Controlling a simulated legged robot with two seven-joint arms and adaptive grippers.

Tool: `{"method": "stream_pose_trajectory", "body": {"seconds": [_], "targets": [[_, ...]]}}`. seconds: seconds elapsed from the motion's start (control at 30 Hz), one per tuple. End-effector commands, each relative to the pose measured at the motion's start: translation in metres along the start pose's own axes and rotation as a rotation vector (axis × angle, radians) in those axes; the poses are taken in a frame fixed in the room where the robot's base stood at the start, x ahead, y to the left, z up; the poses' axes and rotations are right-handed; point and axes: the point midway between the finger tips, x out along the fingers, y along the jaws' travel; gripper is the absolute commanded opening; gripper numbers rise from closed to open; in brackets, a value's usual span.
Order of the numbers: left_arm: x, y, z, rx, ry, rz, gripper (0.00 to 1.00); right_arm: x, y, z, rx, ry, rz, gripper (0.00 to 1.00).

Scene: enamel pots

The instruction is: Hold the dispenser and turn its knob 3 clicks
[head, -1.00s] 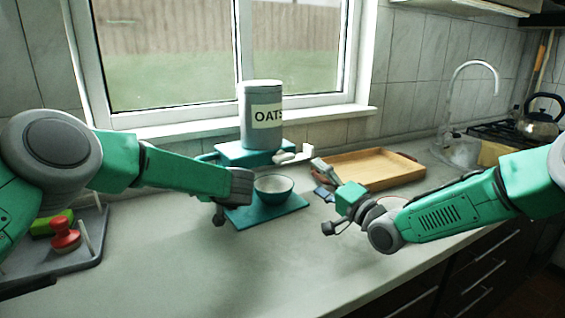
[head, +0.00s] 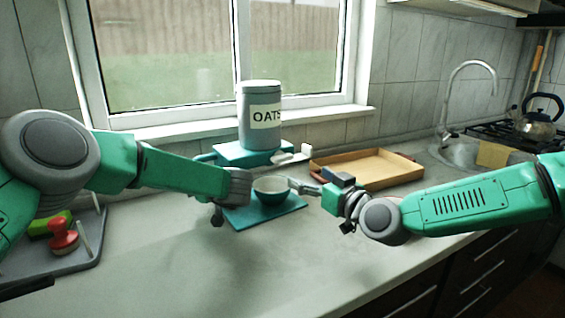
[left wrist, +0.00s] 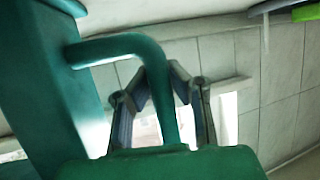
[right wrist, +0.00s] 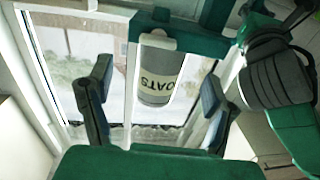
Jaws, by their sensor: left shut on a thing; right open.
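The dispenser is a grey canister (head: 259,135) labelled OATS, upright on a teal stand (head: 232,153). A white part (head: 306,152), perhaps its knob, sticks out at its right side. The canister also shows in the right wrist view (right wrist: 157,75). My left gripper (left wrist: 160,102) is shut on the stand's teal curved handle (left wrist: 122,44); in the head view its fingertips are hard to make out. My right gripper (head: 308,187) is open and empty, right of the bowl and below the white part. In the right wrist view its fingers (right wrist: 156,90) stand apart with the canister beyond them.
A wooden tray (head: 370,175) lies to the right. A grey rack (head: 85,262) with a red stamp-like thing (head: 63,238) is at left. The front counter is clear.

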Motion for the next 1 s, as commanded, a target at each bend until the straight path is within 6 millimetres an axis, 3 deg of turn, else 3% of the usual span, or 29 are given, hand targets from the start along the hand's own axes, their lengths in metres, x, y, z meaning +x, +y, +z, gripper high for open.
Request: {"method": "stream_pose_trajectory", "body": {"seconds": [0.17, 0.7, 1.0], "targets": [[0.000, 0.000, -0.002, -0.002, 0.004, -0.001, 0.00, 0.013, -0.002, -0.001, -0.017, -0.001, -0.002, 0.74], [0.000, 0.000, -0.003, -0.002, 0.004, -0.001, 0.00, 0.102, -0.001, -0.001, -0.016, 0.001, -0.001, 0.74], [0.000, -0.001, -0.002, -0.002, 0.004, -0.001, 0.00, 0.119, -0.001, -0.001, -0.016, -0.001, -0.001, 0.74]]}}
